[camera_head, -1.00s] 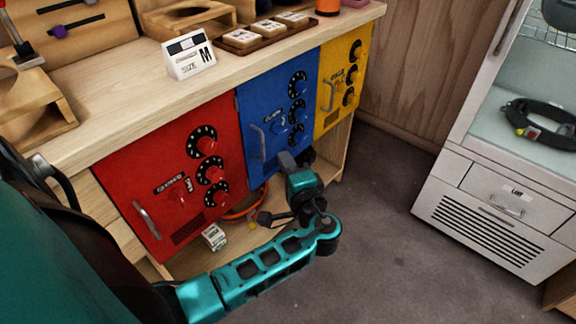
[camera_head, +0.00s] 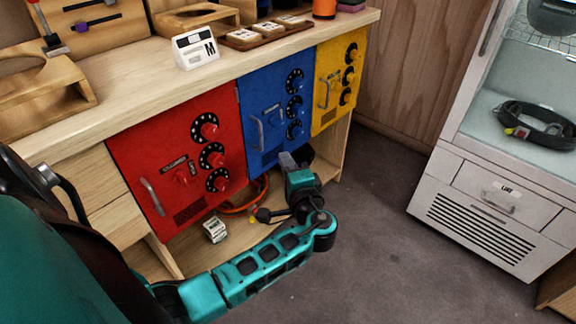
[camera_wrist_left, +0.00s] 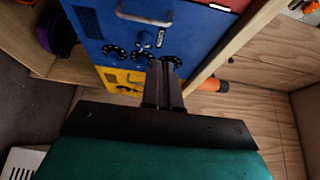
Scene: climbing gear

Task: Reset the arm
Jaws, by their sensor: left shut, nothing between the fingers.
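My left arm comes in from the left in the head view and bends at its teal wrist. My left gripper (camera_head: 290,160) is in front of the lower part of the blue door (camera_head: 258,98). In the left wrist view its two dark fingers (camera_wrist_left: 163,88) are together, with nothing between them. The blue door (camera_wrist_left: 112,28) and yellow door (camera_wrist_left: 122,78) lie beyond the fingers there. I cannot tell whether the fingertips touch the blue door. My right gripper is in neither view.
A red door (camera_head: 150,150) is left of the blue one, and a yellow door (camera_head: 327,108) is to the right. A small box (camera_head: 214,230) and an orange loop (camera_head: 240,210) lie on the shelf below. A white cabinet (camera_head: 480,210) stands right, across open floor (camera_head: 370,220).

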